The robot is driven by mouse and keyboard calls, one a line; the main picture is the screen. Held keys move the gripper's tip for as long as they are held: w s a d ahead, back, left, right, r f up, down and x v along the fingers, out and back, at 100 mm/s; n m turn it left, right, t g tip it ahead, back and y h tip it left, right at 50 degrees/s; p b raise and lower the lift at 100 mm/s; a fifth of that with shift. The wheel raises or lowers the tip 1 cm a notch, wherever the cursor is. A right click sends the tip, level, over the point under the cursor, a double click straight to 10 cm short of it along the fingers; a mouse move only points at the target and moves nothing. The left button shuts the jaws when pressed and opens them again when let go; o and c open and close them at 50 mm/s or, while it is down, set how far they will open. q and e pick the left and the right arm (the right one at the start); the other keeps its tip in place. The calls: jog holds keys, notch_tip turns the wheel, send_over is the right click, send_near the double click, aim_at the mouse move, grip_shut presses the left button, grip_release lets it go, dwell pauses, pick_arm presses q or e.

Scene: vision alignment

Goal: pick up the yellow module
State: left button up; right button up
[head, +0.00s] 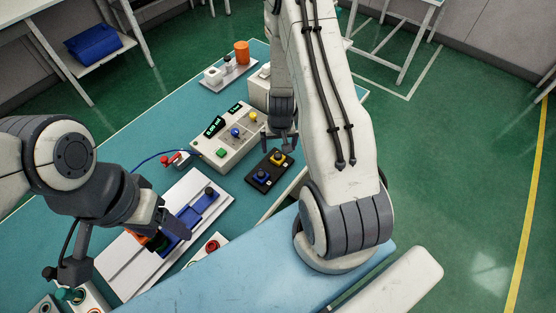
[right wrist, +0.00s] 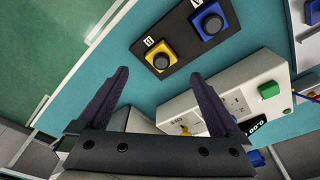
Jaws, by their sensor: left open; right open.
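The yellow module (head: 277,158) is a small square block with a round black knob. It sits on a black tray (head: 258,185) beside a similar blue module (head: 261,175). In the right wrist view the yellow module (right wrist: 160,55) lies just beyond the fingertips, near the middle between them, and the blue module (right wrist: 210,22) is to its upper right. My right gripper (head: 281,146) is open and empty near the yellow module; it also shows in the right wrist view (right wrist: 160,73). My left gripper (head: 168,230) is open, low over a white fixture plate, partly hiding an orange part.
A white control box (head: 225,150) with coloured buttons and green displays stands next to the tray. The white plate (head: 125,250) carries a blue slide (head: 203,203). An orange cylinder (head: 242,52) stands on a small base at the table's far end. Bare teal tabletop lies between them.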

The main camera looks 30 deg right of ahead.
aim_at(278, 155)
jog(key=shift+f, duration=0.7)
jog(key=f, duration=0.1)
jog(key=f+p, duration=0.1)
jog(key=f, duration=0.1)
jog(key=shift+w+f, duration=0.3)
jog(key=shift+w, duration=0.05)
jog(key=shift+w+d+f+p, duration=0.15)
jog(key=shift+f+p, duration=0.15)
jog(key=shift+f, duration=0.4)
jog(key=c, duration=1.4)
jog(key=shift+r, duration=0.2)
